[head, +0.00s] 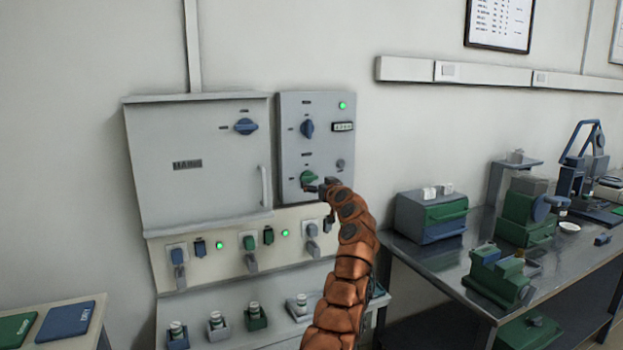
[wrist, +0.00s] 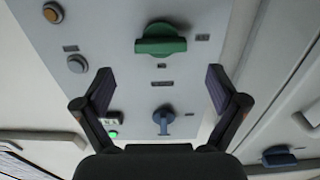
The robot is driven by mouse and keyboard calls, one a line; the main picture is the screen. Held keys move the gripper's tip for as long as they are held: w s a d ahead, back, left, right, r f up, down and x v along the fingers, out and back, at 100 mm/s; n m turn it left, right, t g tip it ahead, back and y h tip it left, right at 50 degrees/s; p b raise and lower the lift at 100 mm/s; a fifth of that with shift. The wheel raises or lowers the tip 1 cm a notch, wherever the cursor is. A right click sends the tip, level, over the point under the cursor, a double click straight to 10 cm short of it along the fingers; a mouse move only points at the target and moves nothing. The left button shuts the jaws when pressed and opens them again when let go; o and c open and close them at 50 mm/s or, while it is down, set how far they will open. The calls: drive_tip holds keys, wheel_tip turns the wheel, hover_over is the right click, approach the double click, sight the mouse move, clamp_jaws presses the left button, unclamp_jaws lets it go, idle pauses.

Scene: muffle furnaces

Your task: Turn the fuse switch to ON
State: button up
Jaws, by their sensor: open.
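A grey control panel (head: 288,150) is on the wall, with a blue rotary switch (head: 308,128) above a green rotary switch (head: 308,178). Their labels are too small to read, so I cannot tell which is the fuse switch. My gripper (head: 318,187) is by the green switch in the head view. The wrist view shows the panel upside down: the green switch (wrist: 160,40) has its handle crosswise, and the blue switch (wrist: 163,120) has its handle lengthwise. My gripper (wrist: 160,82) is open and empty, its fingers spread before the panel; I see no contact.
A grey cabinet (head: 200,160) with another blue rotary switch (head: 245,126) and a handle (head: 264,186) stands left of the panel. A socket strip (head: 240,250) with plugs is below. A metal bench (head: 440,262) with equipment is at right.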

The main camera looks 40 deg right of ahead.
sight(310, 178)
drive_tip(key=shift+p+x, duration=0.45)
drive_tip(key=shift+x, duration=0.65)
drive_tip(key=shift+w+d+r, duration=0.1)
drive_tip(key=shift+w+d, duration=0.05)
drive_tip(key=shift+w, duration=0.35)
drive_tip(key=shift+p+x, duration=0.9)
drive_tip(key=shift+p, duration=0.15)
drive_tip(key=shift+w+d, duration=0.1)
drive_tip(key=shift+w, duration=0.2)
drive_tip(key=shift+p, duration=0.3)
drive_tip(key=c, duration=1.1)
drive_tip(key=shift+c, duration=0.2)
